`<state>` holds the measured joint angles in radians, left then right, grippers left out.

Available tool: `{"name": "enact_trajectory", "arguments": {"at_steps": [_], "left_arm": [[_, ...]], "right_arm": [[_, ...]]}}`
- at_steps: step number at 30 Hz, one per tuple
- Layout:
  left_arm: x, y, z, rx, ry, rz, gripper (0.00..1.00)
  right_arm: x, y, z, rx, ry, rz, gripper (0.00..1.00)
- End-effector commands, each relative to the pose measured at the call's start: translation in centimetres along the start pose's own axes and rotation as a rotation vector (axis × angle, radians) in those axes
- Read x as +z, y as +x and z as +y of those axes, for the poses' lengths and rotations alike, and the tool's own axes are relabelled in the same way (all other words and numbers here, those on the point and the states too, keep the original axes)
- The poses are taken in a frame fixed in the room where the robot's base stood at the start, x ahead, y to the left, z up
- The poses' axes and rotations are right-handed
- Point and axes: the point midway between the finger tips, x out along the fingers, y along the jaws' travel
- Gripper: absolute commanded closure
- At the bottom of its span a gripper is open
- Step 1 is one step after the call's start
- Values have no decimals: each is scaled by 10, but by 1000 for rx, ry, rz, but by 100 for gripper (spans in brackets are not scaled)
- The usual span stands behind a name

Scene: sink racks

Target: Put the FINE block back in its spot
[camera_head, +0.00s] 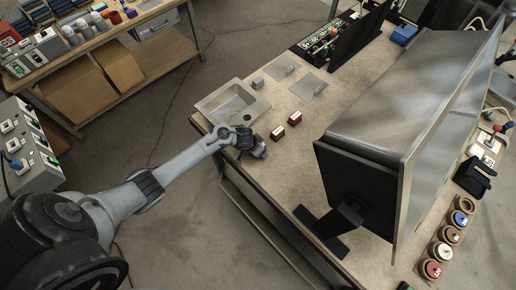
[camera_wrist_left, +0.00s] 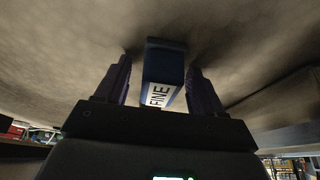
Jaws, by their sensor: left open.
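The FINE block (camera_wrist_left: 163,75) is dark blue with a white label reading FINE. In the left wrist view it stands between the two fingers of my left gripper (camera_wrist_left: 161,85), with a finger on each side. The fingers are open and look slightly apart from its sides. In the head view my left gripper (camera_head: 261,150) is at the near left edge of the worktable (camera_head: 300,165), just below the sink; it hides the block there. My right gripper is not in view. I cannot tell which place is the block's spot.
Two red blocks with white labels, one nearer (camera_head: 277,134) and one farther (camera_head: 294,118), stand right of my gripper. A sink basin (camera_head: 232,102), a small grey block (camera_head: 257,83) and flat metal plates (camera_head: 308,87) lie beyond.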

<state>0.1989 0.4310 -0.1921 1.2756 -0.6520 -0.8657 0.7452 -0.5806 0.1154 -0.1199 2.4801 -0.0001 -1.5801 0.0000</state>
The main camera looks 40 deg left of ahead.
Motion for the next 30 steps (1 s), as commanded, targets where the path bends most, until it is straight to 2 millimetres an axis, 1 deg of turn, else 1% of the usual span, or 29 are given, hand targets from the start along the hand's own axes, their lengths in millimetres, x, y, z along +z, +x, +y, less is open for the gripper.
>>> {"name": "enact_trajectory", "arguments": {"at_steps": [5, 8, 10, 14, 18, 24, 27, 30], "left_arm": [[-1, -2, 0, 0, 0, 0, 32], [-2, -8, 0, 0, 0, 0, 32], [-2, -15, 0, 0, -1, 0, 32], [-2, -37, 0, -1, 1, 0, 32], [-2, -64, 0, 0, 0, 1, 32], [-2, -98, 0, 0, 0, 1, 32], [-2, -110, 1, 1, 0, 0, 32], [-1, -118, 2, 1, 1, 1, 32]], "right_arm": [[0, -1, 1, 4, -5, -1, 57], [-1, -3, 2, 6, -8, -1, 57], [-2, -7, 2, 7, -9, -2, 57], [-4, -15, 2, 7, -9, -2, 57], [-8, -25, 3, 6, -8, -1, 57], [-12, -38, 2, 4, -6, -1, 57], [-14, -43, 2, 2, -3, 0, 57], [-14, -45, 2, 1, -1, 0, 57]]}}
